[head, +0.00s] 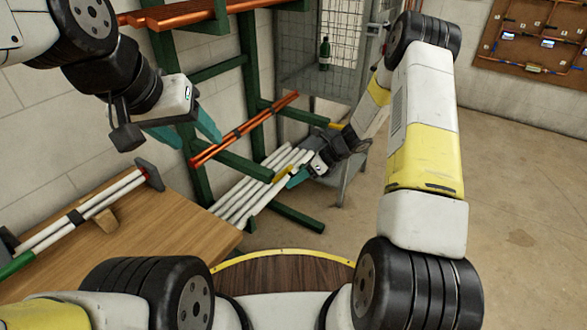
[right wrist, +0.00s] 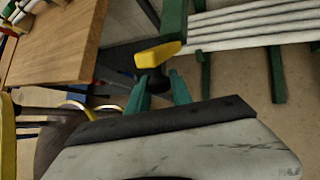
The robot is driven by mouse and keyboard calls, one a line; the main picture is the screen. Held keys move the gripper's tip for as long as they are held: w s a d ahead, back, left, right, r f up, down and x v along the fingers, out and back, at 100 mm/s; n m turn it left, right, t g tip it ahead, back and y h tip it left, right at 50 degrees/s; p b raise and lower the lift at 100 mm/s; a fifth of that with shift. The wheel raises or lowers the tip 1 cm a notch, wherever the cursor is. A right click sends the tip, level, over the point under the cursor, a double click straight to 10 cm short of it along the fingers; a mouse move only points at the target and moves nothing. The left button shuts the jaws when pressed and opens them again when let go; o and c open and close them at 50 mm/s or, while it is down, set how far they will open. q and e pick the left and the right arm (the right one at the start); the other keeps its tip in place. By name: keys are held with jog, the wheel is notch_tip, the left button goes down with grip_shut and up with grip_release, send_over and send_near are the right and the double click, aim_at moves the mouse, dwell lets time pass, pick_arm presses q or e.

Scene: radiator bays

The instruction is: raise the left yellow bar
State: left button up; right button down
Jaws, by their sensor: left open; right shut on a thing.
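A short yellow bar (head: 283,173) shows at the fingers of my right gripper (head: 297,178), in front of the white pipes on the low rack. In the right wrist view the yellow bar (right wrist: 157,54) sits tilted on a dark stem. The teal fingers of my right gripper (right wrist: 160,92) are shut around that stem, just below the bar. Another yellow piece (head: 336,126) shows further back by the rack, partly hidden by my right arm. My left gripper (head: 190,137) is open and empty, high above the wooden bench and left of the rack.
A green rack (head: 253,80) carries copper pipes (head: 245,130) and white pipes (head: 258,190). A wooden bench (head: 165,225) with white pipes stands at the left. A wire cage (head: 345,35) holding a green bottle (head: 324,54) is behind. The floor at the right is clear.

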aim_at(290, 172)
jog(key=r+g+h, duration=0.1)
jog(key=w+a+r+g+h, duration=0.1)
jog(key=h, duration=0.1)
jog(key=shift+a+r+m, duration=0.25)
jog(key=shift+a+m, duration=0.05)
jog(key=shift+w+a+r+m+g+h, duration=0.25)
jog(key=shift+w+a+r+g+h, duration=0.2)
jog(key=shift+h, duration=0.3)
jog(key=shift+w+a+r+m+g+h, duration=0.3)
jog(key=shift+a+g+h, duration=0.2)
jog(key=shift+h, duration=0.25)
jog(key=c, duration=1.2)
grip_release()
jog(key=shift+o, duration=0.2)
jog(key=shift+r, duration=0.15)
jog(key=v, duration=0.7)
jog(key=shift+r, duration=0.3)
jog(key=shift+w+d, duration=0.15)
